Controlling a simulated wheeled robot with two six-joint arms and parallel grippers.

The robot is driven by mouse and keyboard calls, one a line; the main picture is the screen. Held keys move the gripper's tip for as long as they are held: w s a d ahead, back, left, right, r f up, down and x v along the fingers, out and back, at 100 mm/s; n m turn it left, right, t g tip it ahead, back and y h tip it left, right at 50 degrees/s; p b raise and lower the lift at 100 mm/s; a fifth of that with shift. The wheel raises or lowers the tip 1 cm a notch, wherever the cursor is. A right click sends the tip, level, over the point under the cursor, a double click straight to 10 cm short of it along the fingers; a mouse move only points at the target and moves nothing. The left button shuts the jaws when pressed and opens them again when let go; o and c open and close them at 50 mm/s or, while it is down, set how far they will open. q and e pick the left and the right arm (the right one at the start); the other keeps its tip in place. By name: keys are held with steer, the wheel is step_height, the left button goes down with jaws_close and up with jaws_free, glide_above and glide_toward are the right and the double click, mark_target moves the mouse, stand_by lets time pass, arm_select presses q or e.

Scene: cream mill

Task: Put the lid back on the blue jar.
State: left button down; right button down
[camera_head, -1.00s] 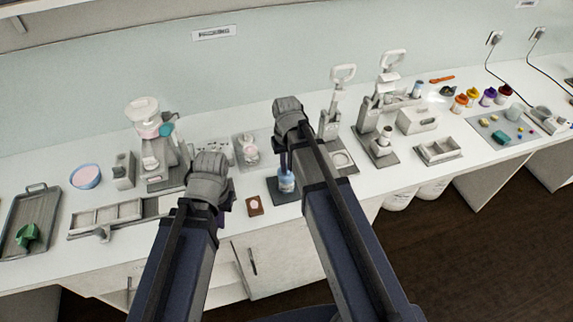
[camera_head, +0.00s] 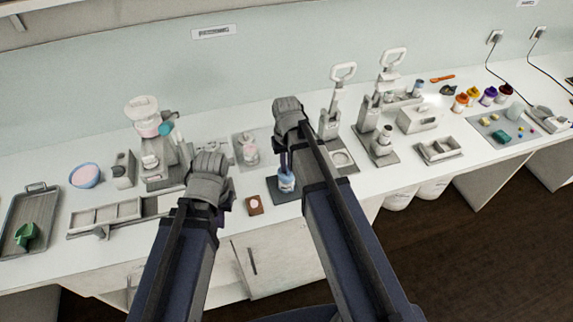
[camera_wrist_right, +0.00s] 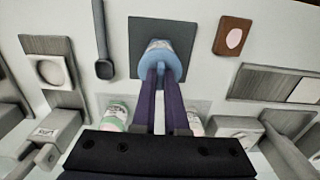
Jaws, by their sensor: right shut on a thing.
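The blue jar (camera_head: 286,184) stands upright on a dark square mat (camera_head: 279,196) near the bench's front edge. My right gripper (camera_head: 285,164) points down over it. In the right wrist view the gripper (camera_wrist_right: 160,78) is shut on the blue lid (camera_wrist_right: 161,65), at the mouth of the jar (camera_wrist_right: 157,47). The lid lines up with the jar and seems to touch it; I cannot tell whether it is fully seated. My left gripper's wrist hangs to the left, above the bench; its fingers are hidden behind the arm.
A brown tile (camera_head: 254,205) with a pale oval lies left of the mat. A pink-topped jar (camera_head: 248,150) on a grey plate stands behind. A lever press (camera_head: 335,118) stands close at the right.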

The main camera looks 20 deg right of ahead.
steer(key=shift+f+b, duration=0.4)
stand_by(0.8)
steer(key=c, duration=0.9)
jaws_free()
steer(key=shift+o, duration=0.5)
steer(key=o, duration=0.4)
steer(key=shift+r, duration=0.2)
steer(key=shift+r+p, duration=2.15)
steer(key=shift+p, duration=0.2)
